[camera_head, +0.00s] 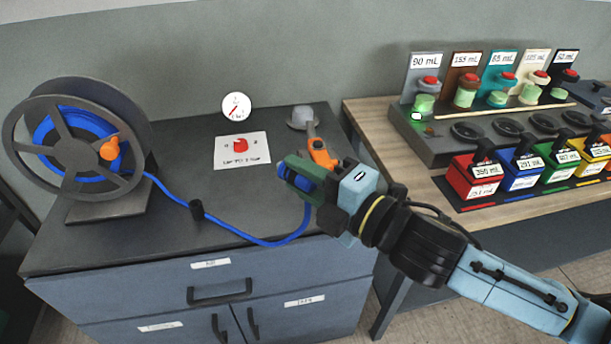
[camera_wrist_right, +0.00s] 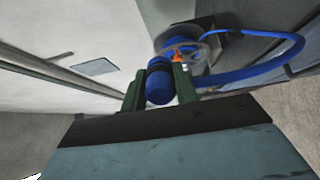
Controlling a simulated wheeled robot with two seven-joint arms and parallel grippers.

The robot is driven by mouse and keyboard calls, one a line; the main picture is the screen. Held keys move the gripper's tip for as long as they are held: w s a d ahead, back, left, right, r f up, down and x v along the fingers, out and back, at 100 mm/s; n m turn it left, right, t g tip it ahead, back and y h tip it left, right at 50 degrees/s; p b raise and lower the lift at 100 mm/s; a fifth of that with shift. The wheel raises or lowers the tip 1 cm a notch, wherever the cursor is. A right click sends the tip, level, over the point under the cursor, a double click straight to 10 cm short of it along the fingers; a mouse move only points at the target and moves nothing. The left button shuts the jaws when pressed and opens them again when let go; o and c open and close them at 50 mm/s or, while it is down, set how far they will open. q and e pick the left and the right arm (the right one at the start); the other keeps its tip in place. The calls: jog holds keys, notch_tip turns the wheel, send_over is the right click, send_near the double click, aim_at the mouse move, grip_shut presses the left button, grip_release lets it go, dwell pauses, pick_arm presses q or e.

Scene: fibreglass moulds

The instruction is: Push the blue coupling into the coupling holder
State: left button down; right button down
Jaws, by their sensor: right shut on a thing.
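My right gripper (camera_head: 294,182) has green fingers and is shut on the blue coupling (camera_head: 303,181), held above the front right part of the dark cabinet top. In the right wrist view the coupling (camera_wrist_right: 158,84) sits between the two fingers (camera_wrist_right: 159,92). A blue hose (camera_head: 262,241) runs from the coupling in a loop to the reel. A grey round fitting (camera_head: 301,118) with an orange lever (camera_head: 321,154) stands behind the gripper, apart from the coupling; it looks like the coupling holder, partly hidden by my gripper. My left gripper is not in view.
The hose reel (camera_head: 75,145) with an orange knob stands at the left. A white panel with a red knob (camera_head: 240,143) and a gauge (camera_head: 237,106) are at the back. A wooden bench (camera_head: 385,118) with dispensers and coloured containers is at the right. The cabinet's middle is mostly clear.

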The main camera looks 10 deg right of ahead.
jog(key=w+a+f+n+g+y, duration=0.4)
jog(key=g, duration=0.1)
jog(key=shift+a+f+n+g, duration=0.15)
jog(key=shift+f+n+g, duration=0.15)
jog(key=shift+f, duration=0.1)
jog(key=shift+s+a, duration=0.1)
dwell(0.5)
notch_tip(320, 180, up, 10)
jog(key=w+a+m+t+h, duration=0.2)
jog(key=m+t+h, duration=0.7)
jog(key=m+h, duration=0.3)
jog(key=shift+f+m+t+h, duration=0.15)
jog(key=shift+m+t+h, duration=0.2)
jog(key=shift+h, duration=1.45)
jog(key=shift+d, duration=0.1)
